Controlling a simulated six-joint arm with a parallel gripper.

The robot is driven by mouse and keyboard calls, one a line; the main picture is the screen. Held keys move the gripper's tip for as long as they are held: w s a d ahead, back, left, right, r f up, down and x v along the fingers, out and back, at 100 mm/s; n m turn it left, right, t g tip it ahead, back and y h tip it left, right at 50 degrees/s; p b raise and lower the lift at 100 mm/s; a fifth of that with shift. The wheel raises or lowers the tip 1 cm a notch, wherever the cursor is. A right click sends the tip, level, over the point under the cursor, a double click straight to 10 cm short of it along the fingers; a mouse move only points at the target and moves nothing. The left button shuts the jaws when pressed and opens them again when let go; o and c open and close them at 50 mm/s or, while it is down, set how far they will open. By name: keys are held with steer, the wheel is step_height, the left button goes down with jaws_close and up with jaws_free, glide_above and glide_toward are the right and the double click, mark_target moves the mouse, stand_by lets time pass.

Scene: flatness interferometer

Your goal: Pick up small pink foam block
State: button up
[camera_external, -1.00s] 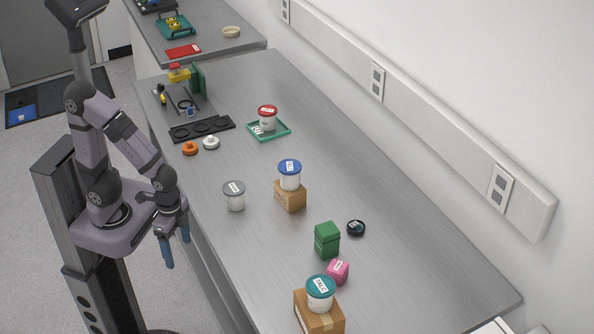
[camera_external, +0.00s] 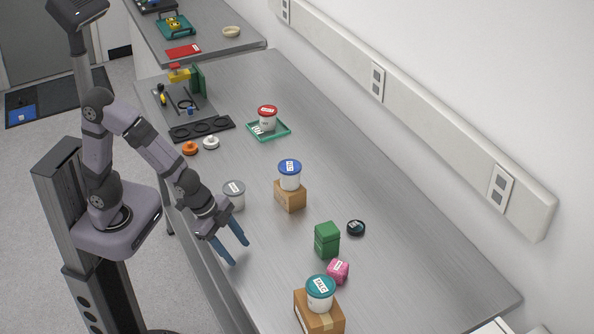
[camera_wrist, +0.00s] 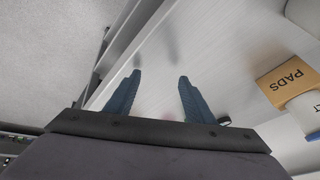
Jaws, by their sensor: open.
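The small pink foam block (camera_external: 338,271) lies on the steel bench in the external view, with a white label on it. It sits between the green box (camera_external: 327,240) and the teal-lidded tub (camera_external: 320,293), close to both. My gripper (camera_external: 239,254) is open and empty over the bench's front edge, to the left of the pink block and apart from it. In the wrist view my gripper's two blue fingers (camera_wrist: 159,75) are spread with nothing between them. The pink block cannot be made out clearly in the wrist view.
The teal-lidded tub stands on a cardboard box (camera_external: 319,317). A blue-lidded tub (camera_external: 290,175) stands on another box (camera_external: 290,197). A grey-lidded tub (camera_external: 234,195) is beside my wrist. A black round item (camera_external: 356,228) lies behind the green box. Bench space right of my fingers is clear.

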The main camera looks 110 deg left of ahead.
mark_target(338, 269)
steer(key=w+t+p, duration=0.1)
steer(key=w+t, duration=0.1)
steer(key=w, duration=0.5)
steer(key=w+a+r+n+t+p, duration=0.1)
steer(key=w+t+p, duration=0.1)
steer(key=w, duration=0.5)
steer(key=w+a+n+t+h+p, duration=0.1)
steer(key=w+t, duration=0.3)
steer(key=w, duration=0.3)
steer(key=shift+w+r+p, duration=0.1)
steer(key=shift+r+p, duration=0.1)
steer(key=shift+p, duration=0.1)
steer(key=shift+w+a+r+t, duration=0.15)
steer(key=shift+w+a+t, duration=0.05)
steer(key=shift+w+t, duration=0.35)
steer(key=shift+w, duration=0.1)
steer(key=shift+p+x, duration=0.6)
steer(key=shift+x, duration=0.45)
steer(key=shift+p+x, duration=0.65)
steer(key=shift+x, duration=0.1)
steer(key=shift+f+p+x, duration=0.2)
steer(key=shift+p+x, duration=0.45)
steer(key=shift+x, duration=1.15)
steer(key=c, duration=0.7)
